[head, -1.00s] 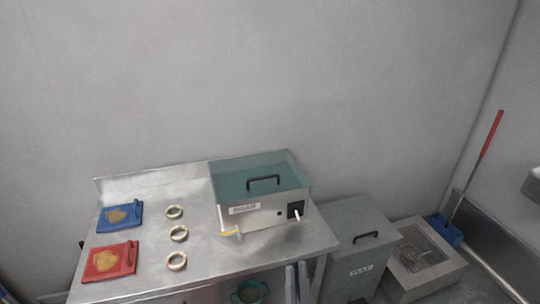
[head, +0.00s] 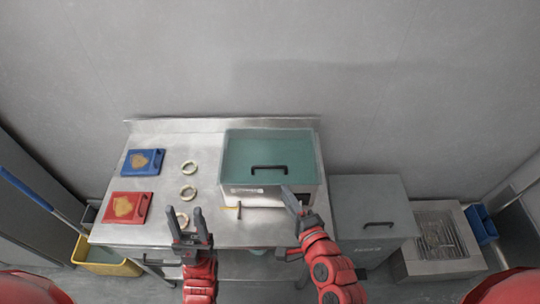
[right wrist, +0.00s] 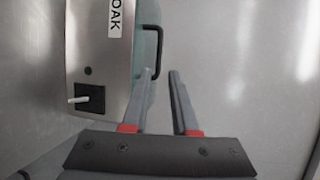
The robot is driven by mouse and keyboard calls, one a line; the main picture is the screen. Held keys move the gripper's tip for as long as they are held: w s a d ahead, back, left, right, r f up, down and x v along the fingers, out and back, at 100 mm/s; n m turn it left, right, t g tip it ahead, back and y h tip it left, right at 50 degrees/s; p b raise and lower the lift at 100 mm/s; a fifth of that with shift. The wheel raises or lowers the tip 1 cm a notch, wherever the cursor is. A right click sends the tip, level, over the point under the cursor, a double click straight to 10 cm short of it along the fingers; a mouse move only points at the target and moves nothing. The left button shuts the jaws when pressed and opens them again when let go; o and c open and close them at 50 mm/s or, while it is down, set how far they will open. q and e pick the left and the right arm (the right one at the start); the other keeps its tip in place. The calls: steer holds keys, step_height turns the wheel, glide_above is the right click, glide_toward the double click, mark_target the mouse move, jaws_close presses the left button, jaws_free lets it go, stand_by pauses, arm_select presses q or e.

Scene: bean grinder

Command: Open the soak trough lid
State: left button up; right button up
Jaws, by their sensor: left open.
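The soak trough (head: 259,198) is a steel box at the right of the steel table. Its teal lid (head: 245,155) lies shut on top, with a black bar handle (head: 268,169) near the front edge. My left gripper (head: 187,215) is open and empty over the table's front edge.
A grey lidded bin (head: 372,205) stands to the right. A yellow bucket (head: 106,259) is on the floor at left.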

steer(key=b, duration=1)
glide_toward(265, 160)
steer(key=shift+w+a+r, duration=0.5)
steer(key=shift+a+r, duration=0.25)
steer(key=shift+r, duration=0.1)
steer(key=x, duration=0.1)
steer(key=p+x, duration=0.1)
steer(key=x, duration=0.1)
steer(key=p+x, duration=0.1)
steer(key=shift+w+a+r, duration=0.1)
steer(key=shift+w+r, duration=0.3)
steer(key=shift+w+a+f, duration=0.2)
steer(key=shift+w+a, duration=0.05)
steer(key=shift+w, duration=0.4)
jaws_close()
